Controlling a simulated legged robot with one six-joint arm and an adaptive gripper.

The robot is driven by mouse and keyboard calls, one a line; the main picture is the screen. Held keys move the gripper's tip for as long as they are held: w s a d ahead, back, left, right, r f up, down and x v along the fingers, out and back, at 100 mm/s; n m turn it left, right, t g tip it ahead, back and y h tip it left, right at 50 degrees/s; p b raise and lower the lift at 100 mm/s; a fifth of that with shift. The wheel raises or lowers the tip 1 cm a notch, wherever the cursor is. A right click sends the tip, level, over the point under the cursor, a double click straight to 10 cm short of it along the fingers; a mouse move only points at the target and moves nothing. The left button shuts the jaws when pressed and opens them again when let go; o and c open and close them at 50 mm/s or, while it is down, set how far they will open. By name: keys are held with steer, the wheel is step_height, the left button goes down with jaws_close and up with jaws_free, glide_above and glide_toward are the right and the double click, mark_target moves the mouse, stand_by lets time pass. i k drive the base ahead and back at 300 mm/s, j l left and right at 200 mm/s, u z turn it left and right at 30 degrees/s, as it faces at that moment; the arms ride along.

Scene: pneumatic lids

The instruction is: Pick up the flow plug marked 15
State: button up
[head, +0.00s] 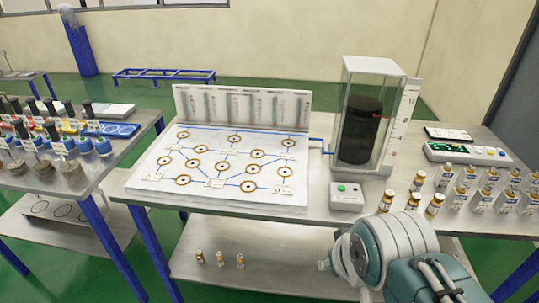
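Several small plugs with amber-brown and white bands stand on the right part of the middle table. Three of them form a front group: a left plug (386,202), a middle plug (413,200) and a right plug (434,204). More plugs, such as one at the far right (507,201), stand in rows with small labels. Three similar plugs (220,258) stand on the lower shelf. The numbers are too small to read, so I cannot tell which plug is marked 15. Part of my arm shows at the lower right, but my gripper's fingers are not visible.
A white board (218,200) with ringed holes and blue lines fills the table's left half. A clear tank (368,115) with a dark cylinder stands beside it. A green-button box (347,197) sits in front. A left table (72,185) holds black-handled tools.

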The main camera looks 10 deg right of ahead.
mark_target(386, 201)
steer(key=k+l+z, duration=0.35)
steer(key=k+l, duration=0.15)
steer(key=l, duration=0.15)
steer(key=k+l+z, duration=0.15)
steer(key=l, duration=0.25)
steer(key=k, duration=0.05)
